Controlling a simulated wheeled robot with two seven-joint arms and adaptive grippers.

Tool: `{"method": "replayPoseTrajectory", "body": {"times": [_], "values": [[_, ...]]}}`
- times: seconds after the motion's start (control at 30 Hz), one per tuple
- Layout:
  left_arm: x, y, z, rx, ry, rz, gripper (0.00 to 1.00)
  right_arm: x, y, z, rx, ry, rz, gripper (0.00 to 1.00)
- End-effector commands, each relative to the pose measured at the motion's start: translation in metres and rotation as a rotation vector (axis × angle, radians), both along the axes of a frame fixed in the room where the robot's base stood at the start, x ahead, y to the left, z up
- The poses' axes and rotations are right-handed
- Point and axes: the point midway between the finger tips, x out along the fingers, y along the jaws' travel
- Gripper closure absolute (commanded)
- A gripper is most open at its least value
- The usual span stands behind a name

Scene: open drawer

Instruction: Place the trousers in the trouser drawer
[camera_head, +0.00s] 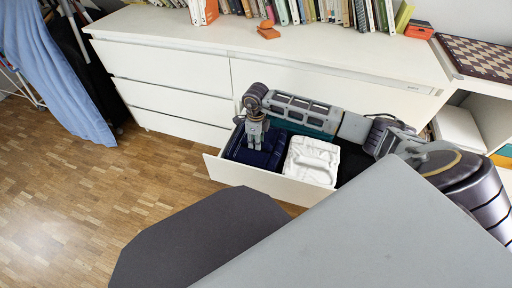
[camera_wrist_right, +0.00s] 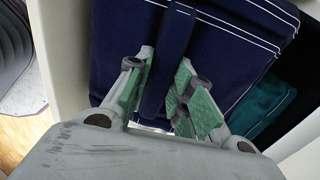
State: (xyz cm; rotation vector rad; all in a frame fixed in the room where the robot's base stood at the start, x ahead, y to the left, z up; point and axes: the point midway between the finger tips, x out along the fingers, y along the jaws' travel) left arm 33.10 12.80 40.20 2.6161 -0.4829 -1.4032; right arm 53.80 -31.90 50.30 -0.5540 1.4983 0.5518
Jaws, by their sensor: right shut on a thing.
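Navy folded trousers (camera_head: 243,154) lie in the left part of the open white drawer (camera_head: 247,181). In the right wrist view the navy trousers (camera_wrist_right: 120,40) fill the upper middle, with white stitched lines along their edges. My right gripper (camera_head: 255,147) points down into the drawer at the trousers. Its green-padded fingers (camera_wrist_right: 158,108) are shut on a raised navy strip of the trousers. How much of the cloth below it is one garment I cannot tell. My left gripper is not in view.
A white folded item (camera_head: 312,160) lies beside the trousers in the drawer. A teal item (camera_wrist_right: 264,108) and a dark area are further right. The white dresser (camera_head: 165,65) stands behind, with books on top. A blue cloth (camera_head: 50,75) hangs at left. The wooden floor (camera_head: 75,190) is clear.

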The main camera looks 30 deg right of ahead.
Motion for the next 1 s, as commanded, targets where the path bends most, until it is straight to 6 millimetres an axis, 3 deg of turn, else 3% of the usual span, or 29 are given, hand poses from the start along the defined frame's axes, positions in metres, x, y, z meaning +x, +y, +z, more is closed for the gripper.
{"method": "replayPoseTrajectory", "body": {"times": [0.23, 0.73, 0.77, 0.9, 1.0], "values": [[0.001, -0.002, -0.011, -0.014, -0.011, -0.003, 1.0, 0.0, 0.0, -0.028, 0.001, -0.001, 0.0, 1.0], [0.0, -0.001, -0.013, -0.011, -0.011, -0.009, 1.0, 0.001, 0.0, -0.032, 0.001, -0.002, -0.001, 1.0], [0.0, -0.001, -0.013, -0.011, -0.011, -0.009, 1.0, 0.0, 0.0, -0.033, 0.001, 0.001, -0.001, 0.73], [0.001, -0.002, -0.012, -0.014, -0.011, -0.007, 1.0, 0.0, 0.0, -0.033, -0.001, 0.001, -0.001, 0.56], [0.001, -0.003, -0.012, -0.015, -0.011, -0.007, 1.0, 0.0, 0.0, -0.033, -0.001, 0.001, -0.001, 0.56]]}}
